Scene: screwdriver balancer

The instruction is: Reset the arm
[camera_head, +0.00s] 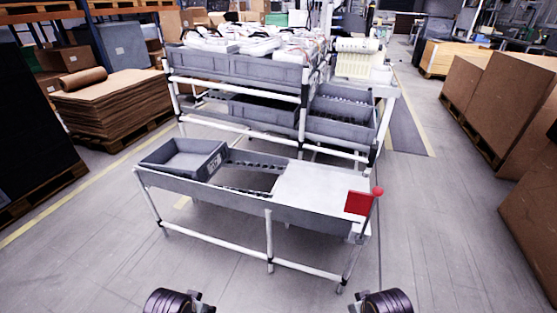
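My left gripper (203,302) is at the bottom edge of the head view, left of the middle. My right gripper (356,305) is at the bottom edge, right of the middle. Only dark, ringed wrist parts and small bits of each gripper show; the fingertips are cut off or too small to read. Both stand apart from the workbench (232,196) ahead of me. No screwdriver can be made out.
A grey bin (187,158) sits at the bench's left. A red plate (358,203) and a red ball (378,191) are at its right corner. Behind stands a rack with grey crates (240,68). Cardboard stacks (110,105) flank both sides. Floor before the bench is clear.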

